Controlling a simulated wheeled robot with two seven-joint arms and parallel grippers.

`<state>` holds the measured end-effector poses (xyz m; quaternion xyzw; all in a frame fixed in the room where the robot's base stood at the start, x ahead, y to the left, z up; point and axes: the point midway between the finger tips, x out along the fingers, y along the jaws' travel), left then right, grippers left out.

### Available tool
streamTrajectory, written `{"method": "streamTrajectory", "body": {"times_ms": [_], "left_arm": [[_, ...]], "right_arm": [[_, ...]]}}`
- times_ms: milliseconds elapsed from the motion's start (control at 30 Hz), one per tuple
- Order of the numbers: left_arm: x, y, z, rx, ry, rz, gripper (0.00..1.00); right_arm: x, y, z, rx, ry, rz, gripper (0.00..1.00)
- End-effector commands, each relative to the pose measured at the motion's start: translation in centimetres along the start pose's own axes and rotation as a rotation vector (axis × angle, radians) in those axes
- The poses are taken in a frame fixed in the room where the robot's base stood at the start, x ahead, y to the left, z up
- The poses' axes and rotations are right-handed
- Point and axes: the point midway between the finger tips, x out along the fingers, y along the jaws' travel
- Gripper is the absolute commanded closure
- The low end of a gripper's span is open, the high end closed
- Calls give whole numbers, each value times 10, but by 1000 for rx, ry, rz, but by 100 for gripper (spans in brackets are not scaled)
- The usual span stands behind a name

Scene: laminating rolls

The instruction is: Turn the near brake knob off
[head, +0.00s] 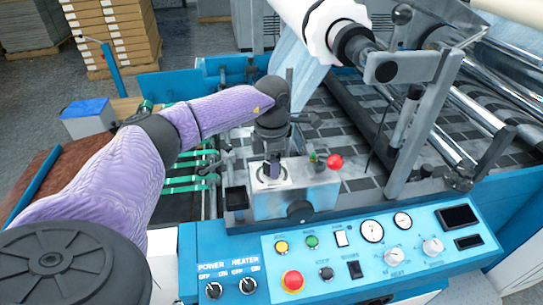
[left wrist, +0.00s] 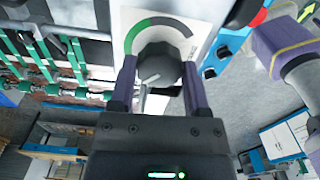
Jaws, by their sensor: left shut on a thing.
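The near brake knob (left wrist: 158,68) is a dark grey round knob with a pale pointer line, seen in the left wrist view. It sits on a white dial plate (left wrist: 180,18) with a curved scale, green on the left part and dark on the rest. My left gripper (left wrist: 160,82) has one purple finger on each side of the knob and is shut on it. In the head view my left gripper (head: 272,168) points down onto the top of a small blue and grey box (head: 272,205), hiding most of the knob. My right gripper is not in view.
A blue control panel (head: 340,262) with switches, gauges and a red stop button lies in front. A grey upright post (head: 420,125) and rollers stand to the right.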

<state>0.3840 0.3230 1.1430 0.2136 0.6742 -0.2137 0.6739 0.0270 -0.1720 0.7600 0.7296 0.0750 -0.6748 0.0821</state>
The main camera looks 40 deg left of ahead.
Motion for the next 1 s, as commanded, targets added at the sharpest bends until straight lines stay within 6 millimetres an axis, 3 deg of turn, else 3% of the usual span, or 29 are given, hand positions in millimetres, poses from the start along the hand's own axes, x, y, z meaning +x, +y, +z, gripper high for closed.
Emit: {"method": "streamTrajectory", "body": {"times_ms": [1000], "left_arm": [[-3, 0, 0, -962, -1, 0, 98]], "right_arm": [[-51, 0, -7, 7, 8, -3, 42]]}}
